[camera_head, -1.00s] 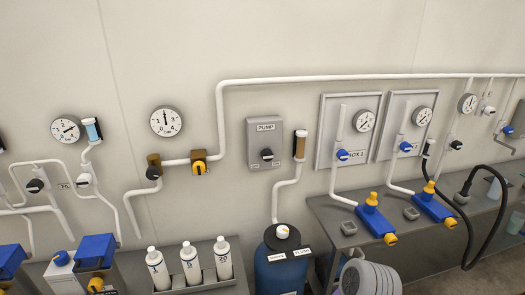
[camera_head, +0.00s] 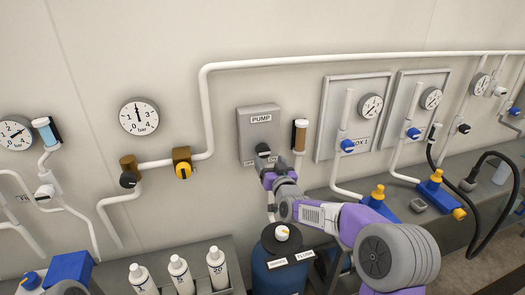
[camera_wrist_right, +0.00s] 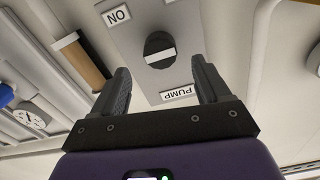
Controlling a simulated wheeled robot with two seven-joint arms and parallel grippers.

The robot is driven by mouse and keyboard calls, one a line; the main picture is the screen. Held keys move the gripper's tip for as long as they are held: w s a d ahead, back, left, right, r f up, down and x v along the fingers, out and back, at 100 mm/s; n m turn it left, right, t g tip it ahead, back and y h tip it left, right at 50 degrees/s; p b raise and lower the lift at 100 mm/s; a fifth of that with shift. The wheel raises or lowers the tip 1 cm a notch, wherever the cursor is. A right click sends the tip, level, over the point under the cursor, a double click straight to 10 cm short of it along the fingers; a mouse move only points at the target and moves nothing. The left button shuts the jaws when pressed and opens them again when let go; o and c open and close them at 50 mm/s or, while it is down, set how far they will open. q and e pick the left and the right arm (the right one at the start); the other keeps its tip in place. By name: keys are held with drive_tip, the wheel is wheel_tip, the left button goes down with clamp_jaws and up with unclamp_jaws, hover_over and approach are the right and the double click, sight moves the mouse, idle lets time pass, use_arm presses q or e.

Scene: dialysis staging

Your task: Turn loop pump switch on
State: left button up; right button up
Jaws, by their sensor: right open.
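The pump switch is a black round knob (camera_head: 262,149) on a grey panel (camera_head: 258,122) labelled PUMP. In the right wrist view the knob (camera_wrist_right: 158,44) has a white bar lying nearly crosswise. The ON label (camera_wrist_right: 117,15) and PUMP label (camera_wrist_right: 178,94) appear upside down there; the OFF label is not seen. My right gripper (camera_head: 266,166) is at the lower part of the panel, just below the knob and partly covering it. In the wrist view my right gripper (camera_wrist_right: 160,68) is open, with the knob between and beyond its fingertips, apparently apart from them. My left gripper is not seen.
A brown-and-white cylinder (camera_head: 300,135) on a pipe stands close right of the panel. A white pipe (camera_head: 206,105) runs left of and above it. A blue tank (camera_head: 281,279) stands below. Bottles (camera_head: 179,272) stand lower left.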

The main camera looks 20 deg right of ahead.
sight(264, 154)
drive_tip(key=shift+w+a+f+p, duration=0.1)
drive_tip(key=shift+w+p, duration=0.1)
drive_tip(key=shift+w, duration=1.45)
drive_tip(key=shift+w+a+p, duration=0.1)
drive_tip(key=shift+w+p, duration=0.1)
drive_tip(key=shift+w, duration=1.45)
drive_tip(key=c, duration=1)
